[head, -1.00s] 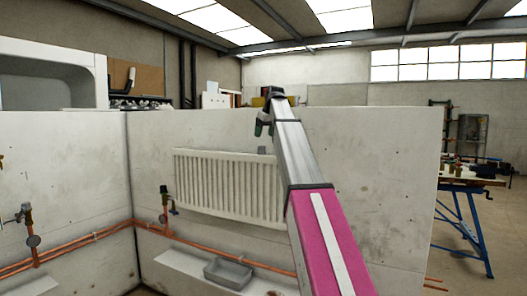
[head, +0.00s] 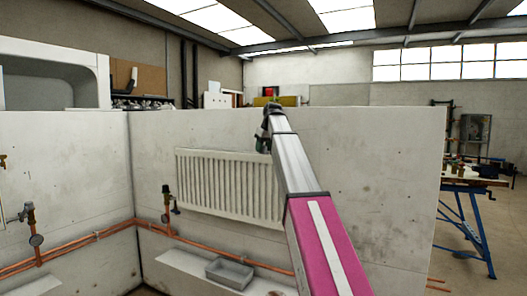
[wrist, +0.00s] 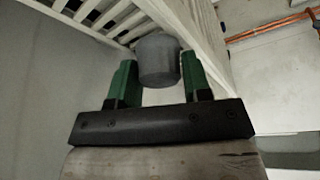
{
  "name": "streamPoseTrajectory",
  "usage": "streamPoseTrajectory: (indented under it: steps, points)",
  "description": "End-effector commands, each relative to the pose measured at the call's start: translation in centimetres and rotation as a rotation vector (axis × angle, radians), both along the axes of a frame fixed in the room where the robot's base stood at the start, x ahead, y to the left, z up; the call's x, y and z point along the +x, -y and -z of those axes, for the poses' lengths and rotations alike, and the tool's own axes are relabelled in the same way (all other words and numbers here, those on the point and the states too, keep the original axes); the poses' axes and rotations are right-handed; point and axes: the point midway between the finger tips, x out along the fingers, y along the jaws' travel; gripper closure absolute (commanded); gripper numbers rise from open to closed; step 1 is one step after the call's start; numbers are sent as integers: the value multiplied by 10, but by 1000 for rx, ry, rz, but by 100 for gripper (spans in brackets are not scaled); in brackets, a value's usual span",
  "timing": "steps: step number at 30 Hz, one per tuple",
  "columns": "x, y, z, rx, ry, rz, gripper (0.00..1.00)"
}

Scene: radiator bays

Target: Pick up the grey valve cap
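The grey valve cap (wrist: 158,62) is a plain grey cylinder in the wrist view, at the end of the white radiator (wrist: 185,20). My gripper (wrist: 159,68) has a green finger on each side of the cap. The fingers are apart, with a thin gap at the cap's lower right; I cannot make out firm contact. In the head view my gripper (head: 262,143) is at the radiator's upper right corner (head: 235,185), and the cap is hidden there behind my gripper and arm.
Copper pipes (head: 98,236) with valves run low along the pale bay walls. A grey tray (head: 229,273) sits on a ledge below the radiator. A workbench with blue legs (head: 465,225) stands to the right, beyond the wall's end.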

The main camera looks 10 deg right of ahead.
Motion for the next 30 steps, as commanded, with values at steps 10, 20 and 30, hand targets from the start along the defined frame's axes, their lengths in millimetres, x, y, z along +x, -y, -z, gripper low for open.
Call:
streamPoseTrajectory:
  steps: [10,20,30]
  points:
    - [0,0,0,0,0,0,86]
    - [1,0,-23,0,1,0,86]
    - [9,-54,-74,0,0,-4,86]
